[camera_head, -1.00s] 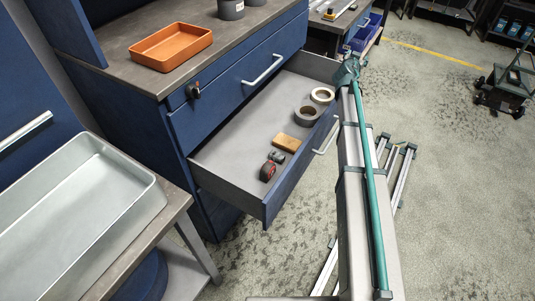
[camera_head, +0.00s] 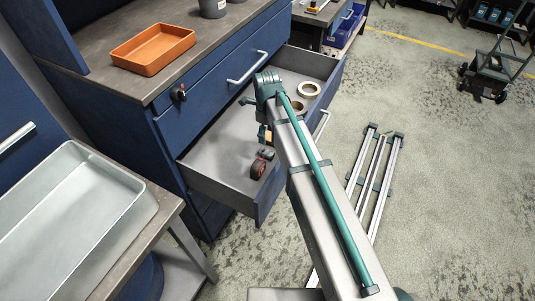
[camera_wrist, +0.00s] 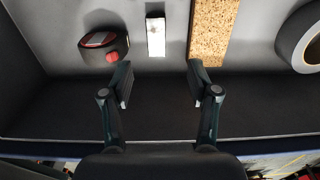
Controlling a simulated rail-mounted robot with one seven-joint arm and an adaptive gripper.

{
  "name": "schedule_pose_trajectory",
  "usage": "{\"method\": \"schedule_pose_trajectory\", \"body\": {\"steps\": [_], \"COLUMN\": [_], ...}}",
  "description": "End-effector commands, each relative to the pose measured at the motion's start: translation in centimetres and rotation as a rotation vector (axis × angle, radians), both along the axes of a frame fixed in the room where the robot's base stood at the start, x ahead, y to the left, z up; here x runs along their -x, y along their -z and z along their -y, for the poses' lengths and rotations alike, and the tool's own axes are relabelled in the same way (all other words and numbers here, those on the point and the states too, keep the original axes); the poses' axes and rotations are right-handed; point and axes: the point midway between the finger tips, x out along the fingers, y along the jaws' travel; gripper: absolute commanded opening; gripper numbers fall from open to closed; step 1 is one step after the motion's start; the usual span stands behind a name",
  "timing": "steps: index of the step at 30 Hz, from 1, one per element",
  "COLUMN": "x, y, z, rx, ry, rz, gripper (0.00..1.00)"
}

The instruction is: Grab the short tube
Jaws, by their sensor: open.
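The drawer (camera_head: 222,156) stands open with small things on its floor. A small block-like piece with a bright, shiny top (camera_wrist: 155,36) lies between a tape measure (camera_wrist: 104,44) and a cork block (camera_wrist: 214,32) in the wrist view. It may be the short tube; no open end shows, so I cannot tell for sure. In the head view it shows small and dark beside the tape measure (camera_head: 258,169). My gripper (camera_wrist: 160,84) is open and empty, its two fingers apart. In the wrist view, the shiny piece lies just beyond the fingertips, about midway between them.
A tape roll (camera_wrist: 302,38) lies right of the cork block; two rolls show in the head view (camera_head: 308,89). The drawer's walls surround these things. An orange tray (camera_head: 153,50) sits on the bench above. A grey bin (camera_head: 70,215) stands at the left.

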Motion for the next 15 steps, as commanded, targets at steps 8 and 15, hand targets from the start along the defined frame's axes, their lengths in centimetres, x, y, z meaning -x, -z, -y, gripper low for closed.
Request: {"method": "schedule_pose_trajectory", "body": {"steps": [8, 15], "x": [0.2, 0.1], "y": [3.1, 5.4], "z": [0.1, 0.1], "rx": [0.001, 0.000], "ry": [0.014, 0.012], "rz": [-0.008, -0.004], "gripper": [0.60, 0.60]}}
